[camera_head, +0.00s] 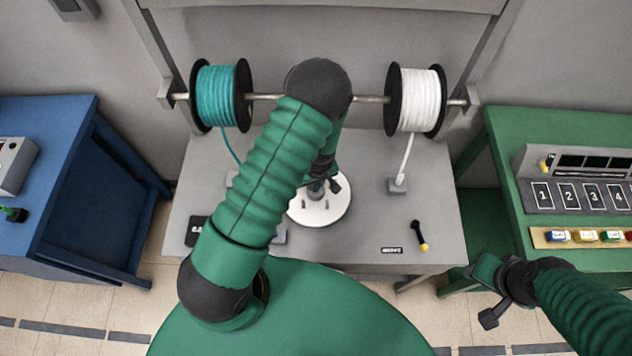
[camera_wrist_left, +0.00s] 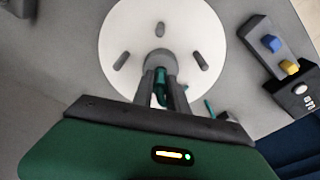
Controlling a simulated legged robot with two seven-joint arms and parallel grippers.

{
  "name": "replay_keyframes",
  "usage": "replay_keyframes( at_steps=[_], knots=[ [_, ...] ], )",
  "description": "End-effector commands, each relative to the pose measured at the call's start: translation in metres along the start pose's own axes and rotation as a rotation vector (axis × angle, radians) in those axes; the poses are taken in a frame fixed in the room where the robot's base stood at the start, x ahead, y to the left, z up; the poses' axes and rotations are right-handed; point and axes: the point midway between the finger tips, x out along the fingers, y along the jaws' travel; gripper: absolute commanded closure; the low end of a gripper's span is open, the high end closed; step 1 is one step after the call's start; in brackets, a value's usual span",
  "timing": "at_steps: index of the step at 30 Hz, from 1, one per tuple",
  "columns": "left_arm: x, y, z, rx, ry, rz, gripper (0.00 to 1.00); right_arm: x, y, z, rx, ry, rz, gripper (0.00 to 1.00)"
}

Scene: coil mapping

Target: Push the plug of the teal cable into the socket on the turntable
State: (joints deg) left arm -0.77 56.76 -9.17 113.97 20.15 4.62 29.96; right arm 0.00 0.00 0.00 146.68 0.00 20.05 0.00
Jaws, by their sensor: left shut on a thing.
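The white turntable (camera_head: 330,210) is a round disc on the grey workbench, partly behind my left arm; it also shows in the left wrist view (camera_wrist_left: 120,45). It has dark slots around a grey raised hub (camera_wrist_left: 158,57), which looks like the socket. My left gripper (camera_wrist_left: 160,88) is shut on the teal plug (camera_wrist_left: 160,84), right at the hub. Whether the plug is inside the hub is hidden by the fingers. The teal cable (camera_head: 229,146) runs from the teal spool (camera_head: 216,96) down behind my left arm. My right gripper (camera_head: 488,292) is at lower right, away from the bench; its jaws are unclear.
A white spool (camera_head: 419,100) shares the rod (camera_head: 370,99), its cable ending at a small block (camera_head: 397,186). A black-and-yellow tool (camera_head: 420,236) lies at the bench's front right. A box with blue and yellow parts (camera_wrist_left: 280,58) stands near the turntable. Blue and green tables flank the bench.

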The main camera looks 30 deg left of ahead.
Motion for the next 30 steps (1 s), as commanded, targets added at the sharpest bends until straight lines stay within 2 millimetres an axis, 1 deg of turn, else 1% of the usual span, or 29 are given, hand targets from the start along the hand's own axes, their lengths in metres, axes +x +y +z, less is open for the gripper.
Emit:
replay_keyframes(
  at_steps=[2, 3, 8, 9, 17, 20, 23, 26, 30],
  knots=[
    [0.001, -0.001, 0.001, 0.0, -0.001, -0.001, 1.0, 0.0, 0.0, 0.0, 0.0, 0.0, 0.0, 0.64],
    [0.001, -0.001, 0.001, 0.0, -0.002, -0.002, 0.79, 0.0, 0.0, 0.0, 0.0, 0.0, 0.0, 0.64],
    [0.001, -0.001, 0.001, 0.0, -0.001, -0.001, 0.58, 0.0, 0.0, 0.0, 0.0, 0.0, 0.0, 0.64],
    [0.001, -0.001, 0.001, 0.0, -0.001, -0.001, 0.56, 0.0, 0.0, 0.0, 0.0, 0.0, 0.0, 0.64],
    [0.0, -0.001, 0.001, 0.0, -0.001, 0.0, 0.56, 0.0, 0.0, 0.0, 0.0, 0.0, 0.0, 0.64],
    [-0.006, 0.0, 0.0, 0.001, 0.001, 0.0, 0.56, 0.002, 0.0, 0.0, 0.0, 0.0, 0.0, 0.64],
    [-0.024, 0.001, 0.0, 0.002, 0.002, 0.003, 0.56, 0.005, 0.0, 0.001, 0.0, 0.0, 0.0, 0.64],
    [-0.051, 0.002, 0.0, 0.002, 0.004, 0.005, 0.56, 0.008, 0.0, 0.002, 0.0, 0.0, 0.0, 0.64],
    [-0.095, 0.002, 0.0, 0.002, 0.003, 0.005, 0.56, 0.01, 0.0, 0.003, 0.0, 0.0, 0.0, 0.64]
  ],
)
